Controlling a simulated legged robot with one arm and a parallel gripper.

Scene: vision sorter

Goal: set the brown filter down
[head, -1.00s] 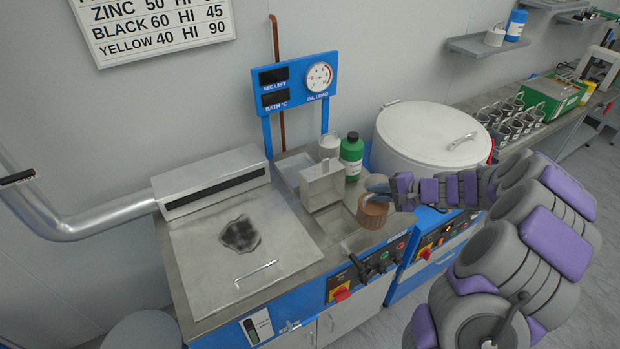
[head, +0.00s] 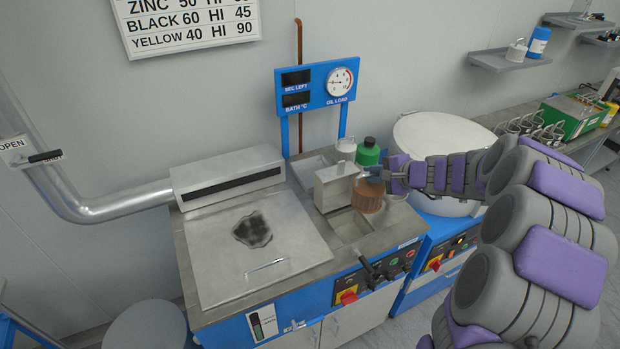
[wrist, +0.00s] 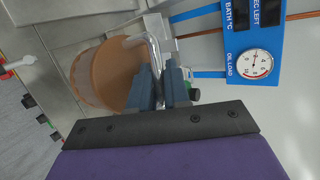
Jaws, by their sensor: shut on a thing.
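The brown filter (head: 368,195) is a ribbed brown cylinder in the head view, at the right of the steel counter, beside a grey metal box (head: 336,187). My gripper (head: 374,174) is shut on the filter's metal handle at its top. The wrist view shows the filter (wrist: 98,75) with the jaws (wrist: 160,85) closed around the bent metal handle. The filter looks upright in the head view. Whether its base touches the counter I cannot tell.
A green bottle (head: 368,153) and a white canister (head: 346,148) stand behind. A large round lid (head: 432,135) is to the right.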

